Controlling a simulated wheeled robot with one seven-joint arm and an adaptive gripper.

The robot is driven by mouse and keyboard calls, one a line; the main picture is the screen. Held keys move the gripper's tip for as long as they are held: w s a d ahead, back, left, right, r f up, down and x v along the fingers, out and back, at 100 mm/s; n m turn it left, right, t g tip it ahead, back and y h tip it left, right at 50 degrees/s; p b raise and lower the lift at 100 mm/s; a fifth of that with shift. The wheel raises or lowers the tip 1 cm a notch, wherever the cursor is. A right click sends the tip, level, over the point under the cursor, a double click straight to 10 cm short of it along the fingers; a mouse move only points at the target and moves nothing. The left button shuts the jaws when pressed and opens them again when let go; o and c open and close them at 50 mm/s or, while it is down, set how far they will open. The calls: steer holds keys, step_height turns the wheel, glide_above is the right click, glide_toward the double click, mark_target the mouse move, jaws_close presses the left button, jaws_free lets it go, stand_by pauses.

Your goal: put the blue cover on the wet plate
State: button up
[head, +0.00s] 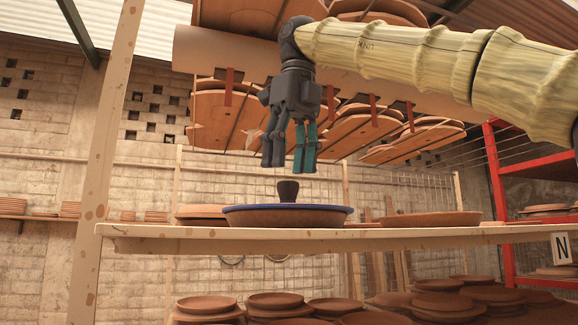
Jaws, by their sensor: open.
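The blue cover (287,208) shows edge-on as a thin blue band along the top of a wide terracotta plate (287,219) on the pale wooden shelf. It looks level and seems to rest on the plate's rim. A dark knob (288,190) stands upright at its middle. My gripper (288,168) points straight down above the knob, with its fingers apart and empty. The fingertips appear slightly above the knob, with a small gap. The cover's top face and the plate's inside are hidden by the low view, so I cannot see any wetness.
Another plate (430,219) lies to the right on the shelf, and one (200,212) at the left, partly behind the covered plate. A wooden post (105,130) stands at left. Hanging boards (355,130) fill the space behind my arm. Several plates are stacked below.

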steer(key=shift+w+r, duration=0.1)
steer(key=shift+r, duration=0.5)
steer(key=shift+s+d+r, duration=0.15)
steer(key=shift+s+r, duration=0.05)
steer(key=shift+r, duration=0.2)
steer(key=shift+w, duration=0.1)
